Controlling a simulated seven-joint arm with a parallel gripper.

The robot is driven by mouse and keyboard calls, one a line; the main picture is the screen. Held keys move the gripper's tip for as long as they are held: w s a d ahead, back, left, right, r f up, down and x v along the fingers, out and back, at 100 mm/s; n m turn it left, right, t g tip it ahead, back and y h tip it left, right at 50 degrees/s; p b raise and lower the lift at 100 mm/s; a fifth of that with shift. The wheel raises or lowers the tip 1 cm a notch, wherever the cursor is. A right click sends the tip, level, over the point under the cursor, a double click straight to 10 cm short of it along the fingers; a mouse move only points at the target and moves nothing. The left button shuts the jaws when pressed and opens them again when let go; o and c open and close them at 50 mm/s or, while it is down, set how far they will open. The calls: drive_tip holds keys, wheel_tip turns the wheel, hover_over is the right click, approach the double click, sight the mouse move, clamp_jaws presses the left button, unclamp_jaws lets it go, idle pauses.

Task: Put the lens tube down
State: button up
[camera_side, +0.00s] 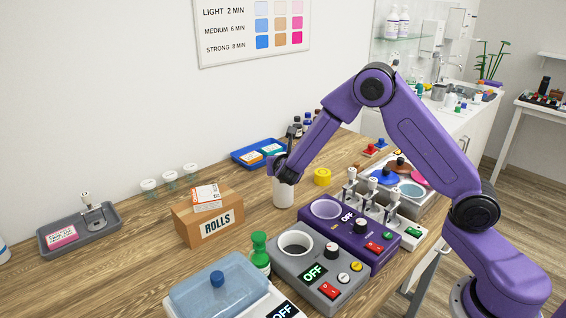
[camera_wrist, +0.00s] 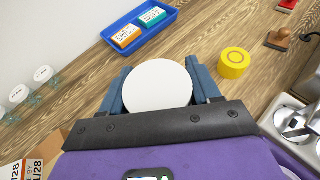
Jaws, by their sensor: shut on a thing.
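The lens tube shows as a white cylinder (camera_side: 283,195), upright under my gripper (camera_side: 282,171) in the side view. In the wrist view its round white top (camera_wrist: 158,84) sits between the blue fingers of my gripper (camera_wrist: 160,92), which is shut on it. Its lower end is near the wooden table; I cannot tell whether it touches. The finger contact is mostly hidden in the side view.
A blue tray (camera_side: 240,158) with small boxes lies behind. A yellow roll (camera_side: 323,177) stands to the right, a cardboard box (camera_side: 208,219) to the left. Purple (camera_side: 345,245) and grey (camera_side: 285,270) devices stand in front. Bare wood (camera_wrist: 82,103) shows around the tube.

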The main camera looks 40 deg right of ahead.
drive_tip(key=shift+f, duration=0.2)
drive_tip(key=o, duration=1.5)
drive_tip(key=shift+r, duration=0.1)
drive_tip(key=v, duration=1.2)
drive_tip(key=shift+s, duration=0.1)
drive_tip(key=s+m+g+y, duration=0.3)
drive_tip(key=s+m, duration=0.2)
drive_tip(key=s, duration=0.6)
drive_tip(key=s+a+m+g+y, duration=0.1)
drive_tip(key=s+m+g+y, duration=0.2)
drive_tip(key=s, duration=0.9)
drive_tip(key=s+m+g+y, duration=0.2)
drive_tip(key=s+m+g, duration=0.2)
drive_tip(key=s+m, duration=0.3)
drive_tip(key=shift+s+a+r+m+y, duration=0.1)
drive_tip(key=shift+s+r+m+y, duration=0.1)
drive_tip(key=shift+s, duration=1.1)
drive_tip(key=shift+s+a+r+m+y, duration=0.1)
drive_tip(key=shift+s+a+y, duration=0.1)
drive_tip(key=shift+s, duration=1.05)
